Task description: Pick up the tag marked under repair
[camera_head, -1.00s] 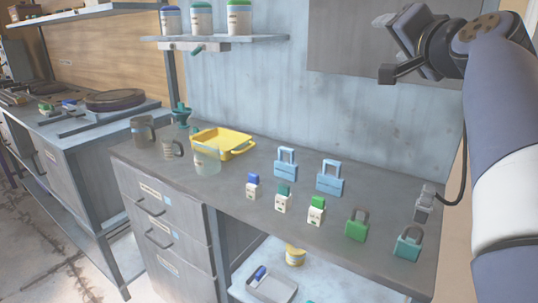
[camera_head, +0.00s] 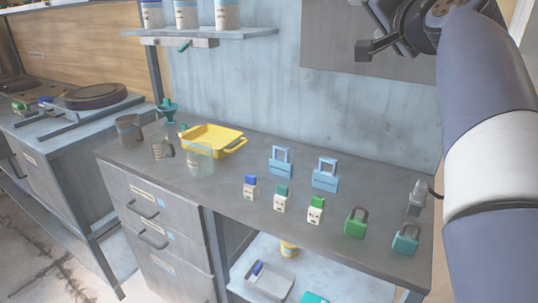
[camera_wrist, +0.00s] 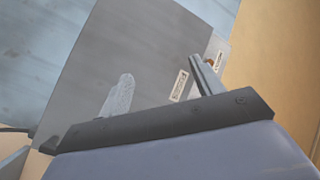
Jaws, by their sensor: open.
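No tag with a readable "under repair" marking shows. Two light blue pieces with looped tops, a left one (camera_head: 280,170) and a right one (camera_head: 325,181), stand on the grey counter (camera_head: 240,215); their print is too small to read. My gripper (camera_head: 366,42) is high above the counter at the upper right, in front of the grey wall panel (camera_head: 405,30), partly cut off by the top edge. In the wrist view my gripper (camera_wrist: 162,88) is open and empty, its fingers apart. A small white label (camera_wrist: 179,86) on the panel shows between them, unreadable.
Several small bottles, a green padlock (camera_head: 355,227) and a teal padlock (camera_head: 405,242) stand along the counter's front. A yellow tray (camera_head: 208,149), cups and a glass beaker (camera_head: 199,161) are at left. A shelf with jars (camera_head: 210,35) hangs above.

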